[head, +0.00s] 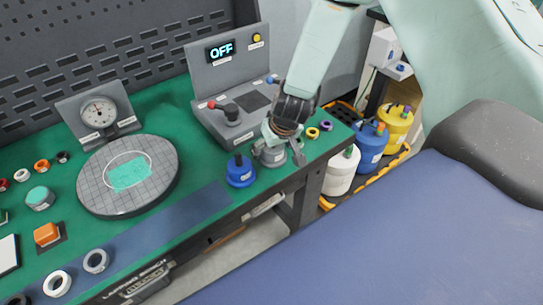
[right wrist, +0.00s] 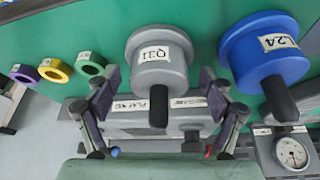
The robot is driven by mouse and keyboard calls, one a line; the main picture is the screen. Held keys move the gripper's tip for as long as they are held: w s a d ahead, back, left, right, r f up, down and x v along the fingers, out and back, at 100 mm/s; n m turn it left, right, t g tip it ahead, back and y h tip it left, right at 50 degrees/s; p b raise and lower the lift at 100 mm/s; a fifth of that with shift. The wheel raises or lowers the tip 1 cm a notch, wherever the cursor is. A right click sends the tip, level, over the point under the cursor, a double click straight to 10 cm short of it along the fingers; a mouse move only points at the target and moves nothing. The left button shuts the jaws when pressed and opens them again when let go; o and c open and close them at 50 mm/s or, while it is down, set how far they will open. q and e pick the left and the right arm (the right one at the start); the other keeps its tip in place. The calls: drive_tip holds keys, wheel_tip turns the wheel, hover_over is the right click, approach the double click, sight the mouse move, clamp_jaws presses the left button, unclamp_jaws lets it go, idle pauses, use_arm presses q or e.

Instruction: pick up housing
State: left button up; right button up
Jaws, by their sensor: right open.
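A grey housing labelled Q31 (right wrist: 160,65) with a dark upright stem stands on the green bench mat; it also shows in the head view (head: 272,155), partly covered by my gripper. My right gripper (head: 278,148) is above and around it, open, with one finger on each side of the grey housing; in the right wrist view (right wrist: 160,95) gaps show beside the stem. A blue housing labelled L24 (right wrist: 264,60) stands beside the grey one, outside the fingers; it also shows in the head view (head: 240,172). My left gripper is not in view.
A control box with an OFF display (head: 221,51) stands just behind the gripper. Green, yellow (head: 312,133) and purple rings lie to its right. A round grey plate (head: 128,200) and a dial gauge (head: 98,112) are at left. The bench's front edge is close.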

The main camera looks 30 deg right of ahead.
drive_tip(key=shift+w+d+f, duration=0.15)
drive_tip(key=shift+w+f, duration=0.25)
drive_tip(key=shift+w, duration=0.05)
drive_tip(key=shift+s+r, duration=0.35)
drive_tip(key=shift+s, duration=0.15)
drive_tip(key=c, duration=0.3)
drive_tip(key=shift+c, duration=1.1)
drive_tip(key=shift+w+f, duration=0.25)
drive_tip(key=shift+w, duration=0.1)
drive_tip(key=c, duration=0.4)
drive_tip(key=shift+s+r, duration=0.15)
drive_tip(key=shift+s, duration=0.05)
drive_tip(key=c, duration=0.5)
drive_tip(key=shift+w, duration=0.25)
clamp_jaws()
